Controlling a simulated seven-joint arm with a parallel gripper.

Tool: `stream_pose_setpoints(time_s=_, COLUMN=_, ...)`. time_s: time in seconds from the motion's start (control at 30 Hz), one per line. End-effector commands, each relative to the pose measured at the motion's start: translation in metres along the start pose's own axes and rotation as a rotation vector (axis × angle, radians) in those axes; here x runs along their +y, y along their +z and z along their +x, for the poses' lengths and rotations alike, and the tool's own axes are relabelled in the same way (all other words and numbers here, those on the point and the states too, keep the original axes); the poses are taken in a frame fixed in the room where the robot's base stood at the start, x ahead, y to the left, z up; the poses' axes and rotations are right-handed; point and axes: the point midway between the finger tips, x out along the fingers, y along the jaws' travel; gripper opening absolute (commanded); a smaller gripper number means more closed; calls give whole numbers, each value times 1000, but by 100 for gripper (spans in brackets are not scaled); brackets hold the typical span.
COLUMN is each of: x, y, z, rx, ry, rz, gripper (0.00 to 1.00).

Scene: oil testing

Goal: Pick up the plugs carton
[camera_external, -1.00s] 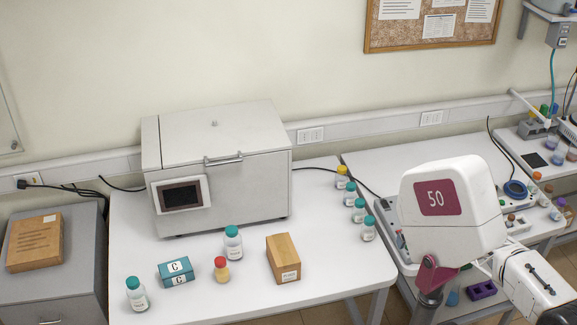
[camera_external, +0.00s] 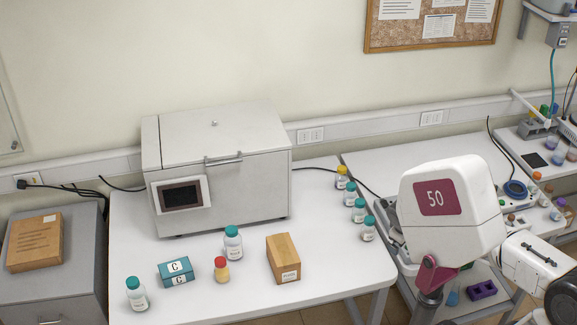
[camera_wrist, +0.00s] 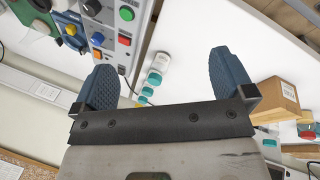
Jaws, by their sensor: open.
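The plugs carton appears to be the upright brown box (camera_external: 284,259) with a small white label, near the front right of the white table; the label is too small to read surely. In the wrist view a brown labelled carton (camera_wrist: 276,101), seemingly the same one, shows at the right, beyond and partly behind the right finger. My gripper (camera_wrist: 162,62) is open, with two blue ribbed fingers spread wide and nothing between them. It is apart from the carton. The gripper itself does not show in the external view.
A teal-and-white box (camera_external: 176,272), a red-capped jar (camera_external: 222,271) and a teal-capped bottle (camera_external: 233,243) stand left of the carton. A large grey machine (camera_external: 225,165) is behind. Several capped bottles (camera_external: 359,210) line the right edge. The table in front is clear.

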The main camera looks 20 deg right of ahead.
Motion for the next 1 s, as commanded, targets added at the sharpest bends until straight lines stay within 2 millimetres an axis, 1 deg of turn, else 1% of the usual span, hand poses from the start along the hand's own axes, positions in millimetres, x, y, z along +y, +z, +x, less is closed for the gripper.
stream_pose_setpoints(time_s=0.1, x=-6, y=-13, z=5, rx=-8, ry=50, rz=-144, gripper=100)
stream_pose_setpoints(time_s=0.33, x=-17, y=-38, z=13, rx=-21, ry=155, rz=-419, gripper=100)
stream_pose_setpoints(time_s=0.57, x=-35, y=-66, z=20, rx=-31, ry=264, rz=-695, gripper=100)
stream_pose_setpoints(time_s=0.77, x=-55, y=-93, z=24, rx=-35, ry=367, rz=-932, gripper=100)
stream_pose_setpoints(time_s=1.0, x=-87, y=-124, z=29, rx=-40, ry=500, rz=-1213, gripper=100)
